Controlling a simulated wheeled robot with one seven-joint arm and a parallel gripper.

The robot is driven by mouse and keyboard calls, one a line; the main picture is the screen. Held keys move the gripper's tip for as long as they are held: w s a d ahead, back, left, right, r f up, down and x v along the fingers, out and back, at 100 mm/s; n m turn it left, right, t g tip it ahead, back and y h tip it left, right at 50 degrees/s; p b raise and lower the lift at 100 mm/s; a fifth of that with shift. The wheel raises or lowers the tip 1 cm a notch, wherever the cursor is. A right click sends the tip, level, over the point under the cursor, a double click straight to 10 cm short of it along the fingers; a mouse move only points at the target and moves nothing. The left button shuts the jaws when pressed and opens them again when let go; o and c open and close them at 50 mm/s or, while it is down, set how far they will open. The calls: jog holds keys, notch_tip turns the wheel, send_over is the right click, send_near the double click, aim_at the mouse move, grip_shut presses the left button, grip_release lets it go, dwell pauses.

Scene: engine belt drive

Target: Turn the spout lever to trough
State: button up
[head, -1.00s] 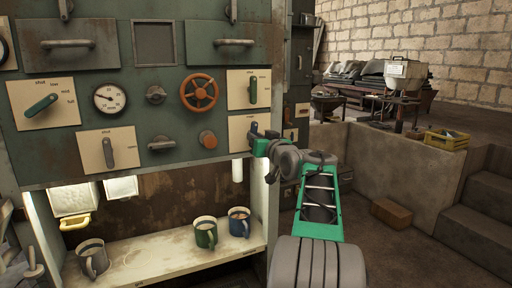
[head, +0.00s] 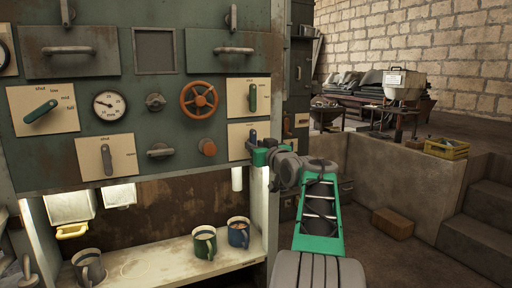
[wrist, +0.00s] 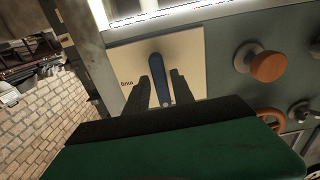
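The spout lever, as I take it, is a short dark blue handle (head: 253,135) on the lower right cream plate (head: 237,135) of the green panel. In the wrist view the blue lever (wrist: 162,85) stands between my two dark fingers, on a cream plate (wrist: 190,48) with one partly hidden label that I cannot read fully. My gripper (wrist: 159,77) is open around the lever, with a gap on each side. In the head view my gripper (head: 255,148) is at this plate and hides the lower part of the lever.
An orange knob (head: 207,147) and an orange handwheel (head: 199,100) sit left of the plate. Another lever plate (head: 246,96) is directly above.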

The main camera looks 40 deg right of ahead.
jog(key=shift+o, duration=0.9)
jog(key=v, duration=0.8)
jog(key=shift+w, duration=0.1)
